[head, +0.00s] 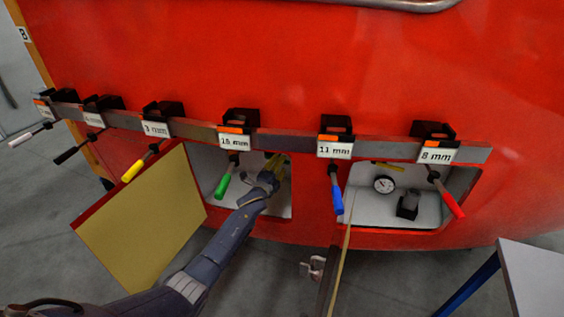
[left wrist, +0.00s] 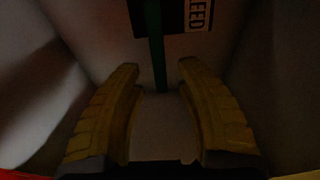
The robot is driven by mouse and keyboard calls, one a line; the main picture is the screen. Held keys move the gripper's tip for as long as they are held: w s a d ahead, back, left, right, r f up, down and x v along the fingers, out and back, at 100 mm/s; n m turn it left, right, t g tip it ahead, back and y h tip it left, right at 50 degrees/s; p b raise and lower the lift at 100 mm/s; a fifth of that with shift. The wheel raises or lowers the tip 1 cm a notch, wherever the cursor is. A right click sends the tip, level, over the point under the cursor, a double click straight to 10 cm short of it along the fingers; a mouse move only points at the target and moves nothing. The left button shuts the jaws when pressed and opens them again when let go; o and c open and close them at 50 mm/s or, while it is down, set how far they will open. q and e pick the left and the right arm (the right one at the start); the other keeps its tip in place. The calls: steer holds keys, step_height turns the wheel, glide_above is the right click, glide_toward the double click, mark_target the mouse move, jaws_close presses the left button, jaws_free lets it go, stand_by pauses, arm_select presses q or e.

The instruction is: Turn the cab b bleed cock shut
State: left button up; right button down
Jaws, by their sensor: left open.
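A narrow green upright bar (left wrist: 155,45) hangs beside a dark plate with a white label (left wrist: 198,15) in the left wrist view; the label's visible letters read "LEED". The cock's body is not clear in this dark view. My left gripper (left wrist: 160,75) is open, its yellow fingers apart, with the bar's lower end between and beyond the fingertips; I cannot tell whether they touch it. In the head view my left gripper (head: 276,161) reaches into the left recess (head: 278,205) of the red nose, and the cock is hidden there. My right gripper is not in view.
A tool rail (head: 380,147) with labelled holders and coloured-handled tools crosses above the recesses; the green handle (head: 223,185) hangs near my arm. A yellow-faced door (head: 145,215) stands open at left. The right recess holds a gauge (head: 384,184). A table (head: 540,275) stands lower right.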

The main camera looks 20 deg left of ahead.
arm_select(q)
steer(key=shift+w+d, duration=0.15)
steer(key=shift+w, duration=1.25)
jaws_close()
